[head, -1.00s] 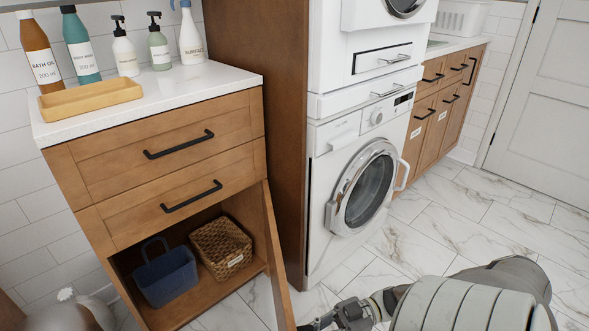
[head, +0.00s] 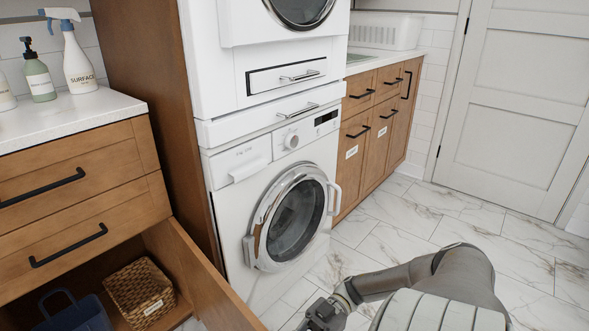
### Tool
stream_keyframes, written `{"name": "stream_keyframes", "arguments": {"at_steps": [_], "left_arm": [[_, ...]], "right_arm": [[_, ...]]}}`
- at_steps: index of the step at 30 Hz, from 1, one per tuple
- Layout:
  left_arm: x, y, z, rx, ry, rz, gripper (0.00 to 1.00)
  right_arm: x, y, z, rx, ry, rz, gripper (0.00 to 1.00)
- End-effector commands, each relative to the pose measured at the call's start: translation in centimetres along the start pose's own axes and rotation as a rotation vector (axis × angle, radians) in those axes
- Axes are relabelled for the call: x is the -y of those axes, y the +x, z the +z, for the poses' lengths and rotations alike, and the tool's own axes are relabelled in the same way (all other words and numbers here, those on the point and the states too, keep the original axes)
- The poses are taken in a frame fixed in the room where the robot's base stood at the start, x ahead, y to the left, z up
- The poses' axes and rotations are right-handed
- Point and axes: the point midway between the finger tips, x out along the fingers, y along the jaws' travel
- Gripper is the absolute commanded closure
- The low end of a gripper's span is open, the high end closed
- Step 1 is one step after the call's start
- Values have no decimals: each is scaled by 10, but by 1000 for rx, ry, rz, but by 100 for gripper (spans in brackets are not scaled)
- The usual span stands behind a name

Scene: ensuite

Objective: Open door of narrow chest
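The narrow chest (head: 128,213) stands at the left, with a white top and two wooden drawers with black bar handles. Its lower door (head: 200,273) is swung open to the right, in front of the washing machine's left side. Inside the chest are a wicker basket (head: 139,291) and a dark blue caddy (head: 75,315). My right gripper (head: 318,318) is at the bottom edge, to the right of the door. Its fingertips are cut off or too small to tell open from shut. Whether it touches the door cannot be seen. My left gripper is not in view.
A washing machine (head: 225,190) with a stacked machine above stands right of the chest. A wooden cabinet (head: 378,130) lies beyond it, and a white room door (head: 515,100) at the back right. The marble floor (head: 440,220) at the right is clear. Bottles (head: 77,62) stand on the chest.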

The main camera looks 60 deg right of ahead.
Motion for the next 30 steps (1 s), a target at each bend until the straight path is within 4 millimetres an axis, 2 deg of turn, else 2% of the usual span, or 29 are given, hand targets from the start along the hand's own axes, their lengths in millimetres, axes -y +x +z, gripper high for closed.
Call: {"name": "stream_keyframes", "arguments": {"at_steps": [13, 14, 18, 30], "left_arm": [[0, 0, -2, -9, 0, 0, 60], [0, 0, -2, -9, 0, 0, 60], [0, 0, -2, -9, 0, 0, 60], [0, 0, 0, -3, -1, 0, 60]], "right_arm": [[1, -1, 2, 7, 4, -1, 100], [1, -1, 2, 7, 4, -1, 88], [0, -1, 2, 6, 3, -1, 70], [-1, -4, 1, 4, 1, 1, 69]]}}
